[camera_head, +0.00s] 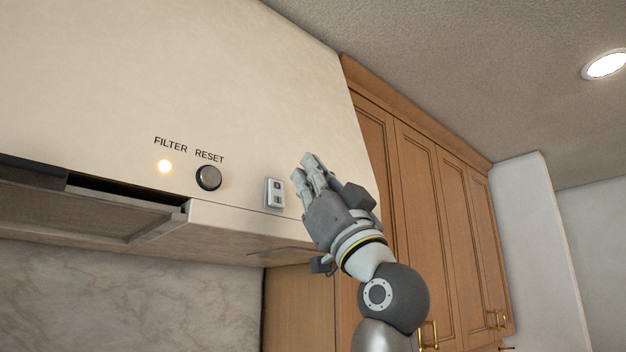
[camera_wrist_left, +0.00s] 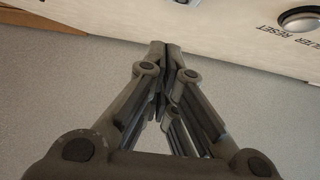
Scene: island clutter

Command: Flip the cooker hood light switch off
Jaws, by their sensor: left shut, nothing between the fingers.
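The light switch (camera_head: 275,194) is a small pale plate with dark markings on the cream cooker hood (camera_head: 270,90), right of the round reset button. I cannot make out its rocker position. My left gripper (camera_head: 307,166) is up beside the hood, just right of the switch in the head view, with its fingers shut and empty. Its shut fingertips also show in the left wrist view (camera_wrist_left: 165,48), close to the hood face; contact cannot be told. A small part at the top edge there may be the switch, mostly cut off. My right gripper is not in view.
Wooden cabinets (camera_head: 440,190) with brass handles stand right of the hood. A filter panel (camera_head: 80,210) lies under the hood.

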